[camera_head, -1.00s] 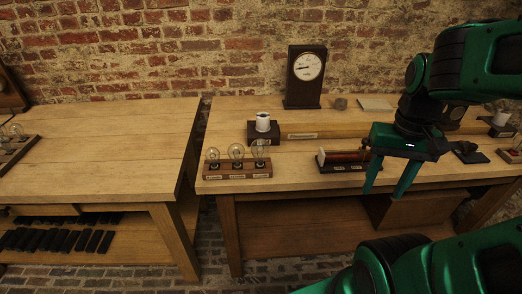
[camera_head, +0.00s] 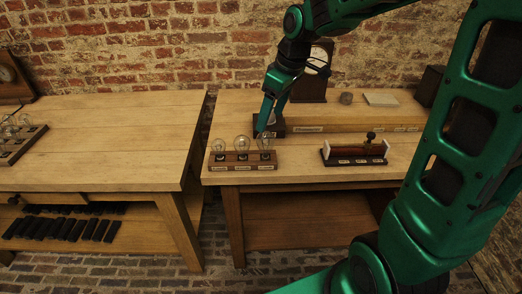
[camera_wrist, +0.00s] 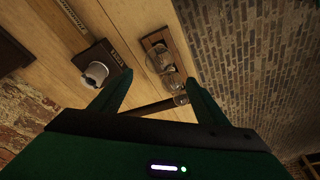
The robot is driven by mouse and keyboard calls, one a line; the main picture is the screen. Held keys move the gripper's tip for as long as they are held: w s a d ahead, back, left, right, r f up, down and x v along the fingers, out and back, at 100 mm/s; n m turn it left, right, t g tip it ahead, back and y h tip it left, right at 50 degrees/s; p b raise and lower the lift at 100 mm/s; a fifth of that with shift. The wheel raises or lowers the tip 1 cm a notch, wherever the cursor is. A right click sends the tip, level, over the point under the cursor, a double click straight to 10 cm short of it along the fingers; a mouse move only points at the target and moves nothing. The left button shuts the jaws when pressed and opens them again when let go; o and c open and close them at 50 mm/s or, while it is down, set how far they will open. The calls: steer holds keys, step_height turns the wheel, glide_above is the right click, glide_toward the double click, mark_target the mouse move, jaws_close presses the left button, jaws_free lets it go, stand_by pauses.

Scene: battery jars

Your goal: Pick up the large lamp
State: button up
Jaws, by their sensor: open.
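Three clear glass lamps stand upright in a row on a labelled wooden stand (camera_head: 243,166) near the front edge of the right table: a left lamp (camera_head: 218,147), a middle lamp (camera_head: 242,144) and a right lamp (camera_head: 264,143). The middle one looks slightly bigger; the labels are too small to read. My gripper (camera_head: 262,130) is open above and just behind the right lamp. In the wrist view my gripper (camera_wrist: 157,92) has spread fingers, with the stand (camera_wrist: 168,37) and its lamps (camera_wrist: 165,62) beyond them. I cannot tell whether anything is touched.
Behind the stand is a dark block with a white cup (camera_wrist: 97,73), mostly hidden by my gripper in the head view. A coil device (camera_head: 355,151) stands to the right. A clock (camera_head: 318,60) stands behind. The left table (camera_head: 110,140) is mostly bare.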

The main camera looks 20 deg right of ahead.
mark_target(266, 132)
steer(key=shift+w+d+x, duration=0.1)
steer(key=shift+x, duration=1.9)
steer(key=shift+w+d+x, duration=0.15)
steer(key=shift+x, duration=1.8)
steer(key=shift+c, duration=0.3)
steer(key=c, duration=1.2)
steer(key=shift+r, duration=0.1)
